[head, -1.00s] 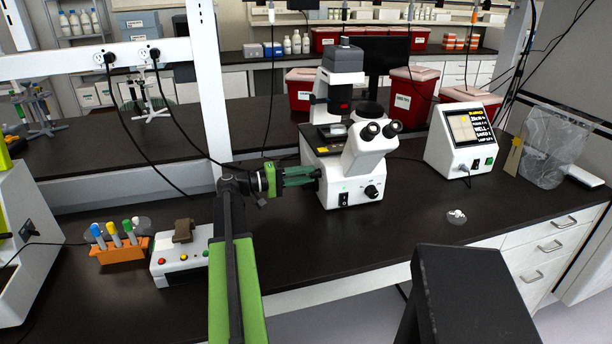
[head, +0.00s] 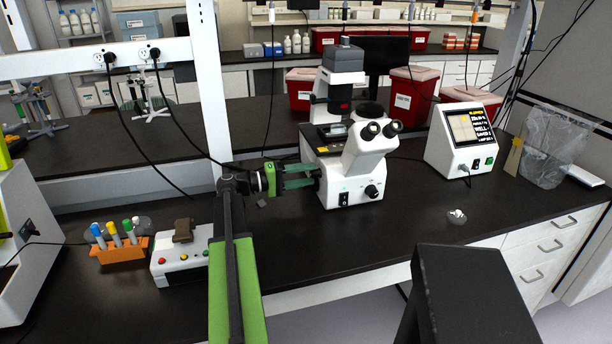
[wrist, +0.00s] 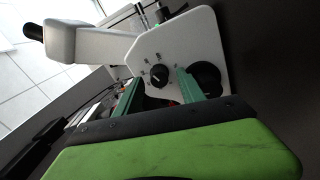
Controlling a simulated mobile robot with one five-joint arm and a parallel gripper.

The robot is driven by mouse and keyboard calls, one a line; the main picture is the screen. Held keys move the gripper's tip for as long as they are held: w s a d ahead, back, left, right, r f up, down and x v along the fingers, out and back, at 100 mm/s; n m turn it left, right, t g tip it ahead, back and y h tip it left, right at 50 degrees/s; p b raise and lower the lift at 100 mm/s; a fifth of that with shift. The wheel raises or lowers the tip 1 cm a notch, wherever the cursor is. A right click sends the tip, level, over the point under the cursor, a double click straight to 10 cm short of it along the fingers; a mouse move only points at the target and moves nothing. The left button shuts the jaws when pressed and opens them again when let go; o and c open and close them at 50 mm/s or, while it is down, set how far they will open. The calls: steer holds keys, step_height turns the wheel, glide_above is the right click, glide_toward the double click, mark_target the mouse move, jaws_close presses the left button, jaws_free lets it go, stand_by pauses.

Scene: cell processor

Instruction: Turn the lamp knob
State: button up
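A white microscope (head: 345,165) stands on the dark bench. In the wrist view its white side panel (wrist: 185,45) carries a small black knob with marks around it (wrist: 159,75), likely the lamp knob, and a larger round black knob (wrist: 206,78). My gripper (head: 318,176) is at the microscope's left side, its green fingers pointing at the panel. In the wrist view my gripper (wrist: 158,82) is open, and the small knob appears between the two fingertips. I cannot tell whether the fingers touch it. In the head view the small knob is hidden.
A control box with buttons (head: 180,262) and an orange tube rack (head: 118,251) stand to the left. A white display unit (head: 462,140) stands right of the microscope, and a small clear item (head: 457,216) lies on the bench. The bench front between is clear.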

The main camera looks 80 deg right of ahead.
steer(key=shift+w, duration=0.1)
steer(key=v, duration=1.7)
steer(key=shift+w+a, duration=0.1)
